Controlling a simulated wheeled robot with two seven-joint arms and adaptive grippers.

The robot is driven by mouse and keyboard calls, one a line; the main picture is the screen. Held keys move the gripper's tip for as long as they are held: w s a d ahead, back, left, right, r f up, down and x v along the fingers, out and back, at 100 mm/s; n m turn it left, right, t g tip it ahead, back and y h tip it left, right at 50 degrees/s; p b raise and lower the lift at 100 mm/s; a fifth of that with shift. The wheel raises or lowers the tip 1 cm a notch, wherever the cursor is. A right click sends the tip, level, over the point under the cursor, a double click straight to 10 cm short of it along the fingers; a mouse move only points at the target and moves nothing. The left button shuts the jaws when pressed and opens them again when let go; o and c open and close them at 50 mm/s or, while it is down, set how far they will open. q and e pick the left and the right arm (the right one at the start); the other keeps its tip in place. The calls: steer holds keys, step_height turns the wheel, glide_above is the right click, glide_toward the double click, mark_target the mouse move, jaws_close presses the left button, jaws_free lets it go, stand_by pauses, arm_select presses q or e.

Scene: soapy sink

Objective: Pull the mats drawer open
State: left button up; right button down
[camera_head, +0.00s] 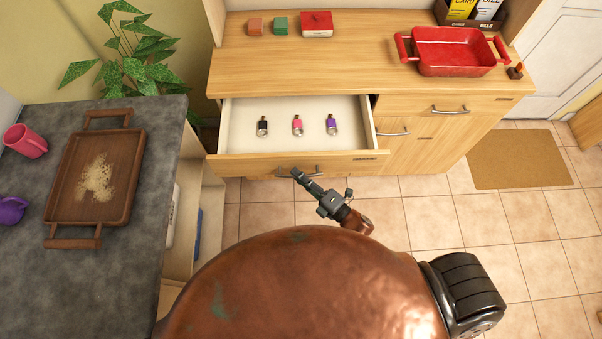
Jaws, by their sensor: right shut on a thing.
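A wide pale-wood drawer (230,166) on the left of the wooden cabinet stands pulled out, its light interior showing. Its front carries a small label (365,158) too small for me to read, so I cannot tell if it says mats. My right gripper (299,175) is shut on the metal handle (312,170) of this drawer. Three small items lie inside, apart from each other: a black one (262,127), a pink one (297,125) and a purple one (332,125). My left gripper is not in view.
Right of the open drawer are a shut drawer (475,102) and a shut cupboard door (425,152). A red tray (452,60) stands on the cabinet top. A grey counter (100,270) with a wooden tray (123,150) is at left. The tiled floor (375,215) before the cabinet is clear.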

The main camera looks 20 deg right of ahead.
steer(key=c, duration=2)
jaws_free()
steer(key=shift+o, duration=0.2)
steer(key=v, duration=1.2)
steer(key=shift+s, duration=0.1)
